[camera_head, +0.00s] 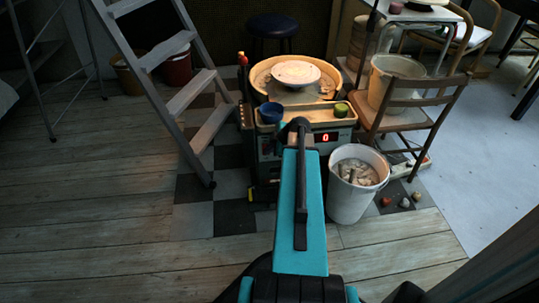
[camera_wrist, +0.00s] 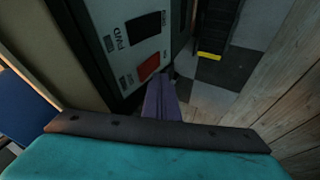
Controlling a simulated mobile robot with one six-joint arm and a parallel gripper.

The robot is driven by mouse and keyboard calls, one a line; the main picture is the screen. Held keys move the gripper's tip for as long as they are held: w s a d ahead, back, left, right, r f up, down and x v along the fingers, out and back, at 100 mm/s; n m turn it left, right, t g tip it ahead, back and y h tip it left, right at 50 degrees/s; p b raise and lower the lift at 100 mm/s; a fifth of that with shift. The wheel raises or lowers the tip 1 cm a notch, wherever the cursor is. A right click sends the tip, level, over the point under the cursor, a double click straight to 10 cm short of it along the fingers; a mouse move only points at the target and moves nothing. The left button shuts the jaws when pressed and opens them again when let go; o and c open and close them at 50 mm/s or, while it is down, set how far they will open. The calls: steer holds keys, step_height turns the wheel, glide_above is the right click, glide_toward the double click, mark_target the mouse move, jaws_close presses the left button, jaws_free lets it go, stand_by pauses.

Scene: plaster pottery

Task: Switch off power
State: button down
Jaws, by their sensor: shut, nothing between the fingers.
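The pottery wheel machine (camera_head: 267,158) stands ahead of me, with a round white plaster bat (camera_head: 295,73) on top. Its front display (camera_head: 325,138) is lit red and reads 0. In the wrist view, its control panel (camera_wrist: 112,72) fills the upper left, tilted, with a FWD label. A black rocker switch (camera_wrist: 143,27) and a red rocker switch (camera_wrist: 149,67) sit on it. My gripper (camera_wrist: 168,84), with purple fingers, is shut and empty, its tips just beside the red switch. I cannot tell whether they touch it. My own arm hides the gripper in the head view.
A white bucket of clay pieces (camera_head: 354,188) stands right of the machine. A wooden chair (camera_head: 410,122) is behind it. A grey stepladder (camera_head: 188,95) stands at left. A blue cup (camera_head: 271,112) and a green item (camera_head: 341,110) sit on the machine's front ledge. The plank floor at left is clear.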

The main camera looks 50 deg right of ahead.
steer(key=shift+w+d+f, duration=0.1)
steer(key=shift+w+d, duration=0.4)
steer(key=shift+w, duration=0.1)
steer(key=shift+w+d, duration=0.15)
stand_by(0.4)
steer(key=shift+r, duration=0.85)
